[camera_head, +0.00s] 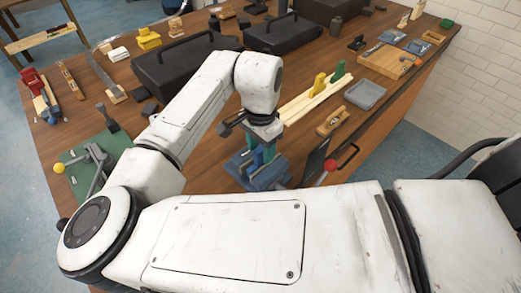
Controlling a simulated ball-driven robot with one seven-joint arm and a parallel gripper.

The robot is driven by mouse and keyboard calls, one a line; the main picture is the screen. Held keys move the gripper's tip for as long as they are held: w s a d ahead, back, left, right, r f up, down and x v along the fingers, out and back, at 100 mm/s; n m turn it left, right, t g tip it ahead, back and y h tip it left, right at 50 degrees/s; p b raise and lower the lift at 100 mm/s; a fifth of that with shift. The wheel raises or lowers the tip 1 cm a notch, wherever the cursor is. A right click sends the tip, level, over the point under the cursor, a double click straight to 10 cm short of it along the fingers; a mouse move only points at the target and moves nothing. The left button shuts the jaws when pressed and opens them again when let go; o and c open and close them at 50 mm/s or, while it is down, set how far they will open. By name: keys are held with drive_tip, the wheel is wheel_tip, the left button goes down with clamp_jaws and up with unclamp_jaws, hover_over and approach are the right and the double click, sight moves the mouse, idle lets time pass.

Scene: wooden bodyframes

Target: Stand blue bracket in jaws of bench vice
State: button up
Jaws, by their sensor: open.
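The bench vice (268,182) is blue and stands near the front edge of the bench, just below my wrist. My gripper (262,138) is open and points down right above the vice. A small upright blue piece (256,156), perhaps the blue bracket, shows between my gripper and the vice, with a green part beside it. I cannot tell whether it sits in the jaws or touches my fingers. My arm and wrist hide much of the vice's surroundings.
A red-knobbed lever (330,165) stands just right of the vice. Pale wooden strips (305,104) with yellow and green pieces and a grey tray (366,94) lie beyond. A dark toolbox (175,68) is behind my arm. A green mat (80,185) with a clamp is left.

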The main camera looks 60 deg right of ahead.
wheel_tip(320, 180, up, 11)
drive_tip(key=b, duration=0.1)
drive_tip(key=shift+b, duration=0.3)
drive_tip(key=shift+f, duration=0.1)
